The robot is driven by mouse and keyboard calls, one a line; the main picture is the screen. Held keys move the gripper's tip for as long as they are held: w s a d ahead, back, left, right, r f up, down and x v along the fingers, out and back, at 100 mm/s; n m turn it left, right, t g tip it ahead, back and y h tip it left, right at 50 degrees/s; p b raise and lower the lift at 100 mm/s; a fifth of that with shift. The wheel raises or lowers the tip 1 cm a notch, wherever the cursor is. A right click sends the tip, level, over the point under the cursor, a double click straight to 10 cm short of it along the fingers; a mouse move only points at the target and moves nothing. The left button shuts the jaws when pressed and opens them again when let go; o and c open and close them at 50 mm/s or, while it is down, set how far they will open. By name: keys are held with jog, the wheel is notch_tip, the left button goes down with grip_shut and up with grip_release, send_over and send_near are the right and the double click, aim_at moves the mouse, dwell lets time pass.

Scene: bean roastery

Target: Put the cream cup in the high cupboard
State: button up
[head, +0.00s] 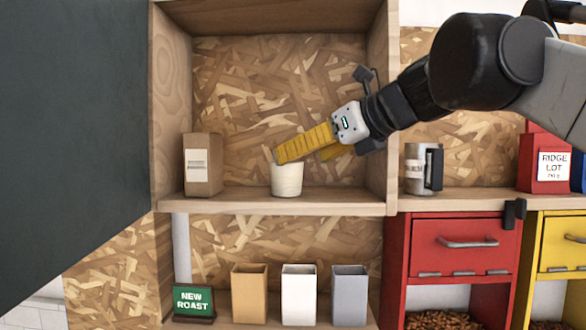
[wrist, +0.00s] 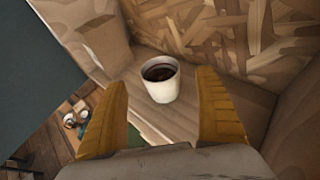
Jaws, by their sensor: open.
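The cream cup (head: 287,179) stands upright on the floor of the high cupboard (head: 300,203), near the middle of its front. In the wrist view the cup (wrist: 160,80) holds a dark content and stands just beyond the fingertips. My gripper (head: 300,148) is inside the cupboard, with its yellow fingers reaching down from the right to just above the cup's rim. In the wrist view my gripper (wrist: 164,90) is open, one finger to each side of the cup's line, with a gap on both sides. The cup's rim is partly hidden by a finger in the head view.
A brown box (head: 203,165) stands at the cupboard's left end. A dark panel (head: 75,120) fills the left. Below are a green "NEW ROAST" sign (head: 194,302) and tan, white and grey containers (head: 299,295). A mug (head: 423,168) stands right of the cupboard's side wall.

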jog(key=v, duration=0.6)
jog(key=shift+b, duration=0.35)
